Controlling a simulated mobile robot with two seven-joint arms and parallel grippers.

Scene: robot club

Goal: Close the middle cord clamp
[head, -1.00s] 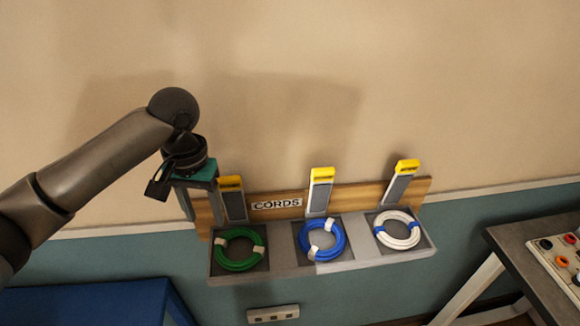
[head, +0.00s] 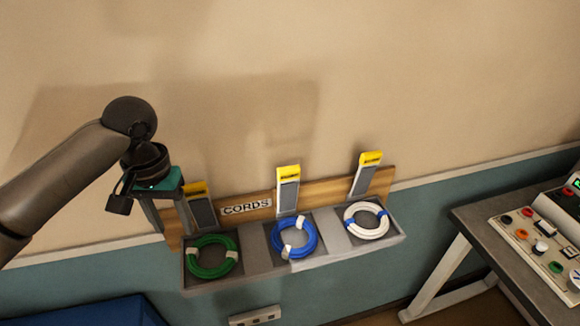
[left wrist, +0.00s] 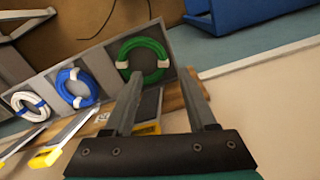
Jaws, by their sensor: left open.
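The middle cord clamp (head: 288,190) is a grey-padded lever with a yellow tip, standing raised behind the blue cord coil (head: 294,237). It also shows in the left wrist view (left wrist: 75,131), left of my fingers. The left clamp (head: 200,208) stands raised behind the green coil (head: 211,257), the right clamp (head: 365,176) behind the white coil (head: 366,220). My left gripper (head: 173,229) is open and empty at the rack's left end, beside the left clamp and apart from the middle one. In the left wrist view my left gripper (left wrist: 160,73) has its fingers spread. My right gripper is out of view.
The grey tray rack (head: 254,260) has a wooden back with a CORDS sign (head: 246,208) against the wall. A table with a button console (head: 535,242) stands at the right. A blue surface (head: 85,311) is at the lower left. Above the rack is clear.

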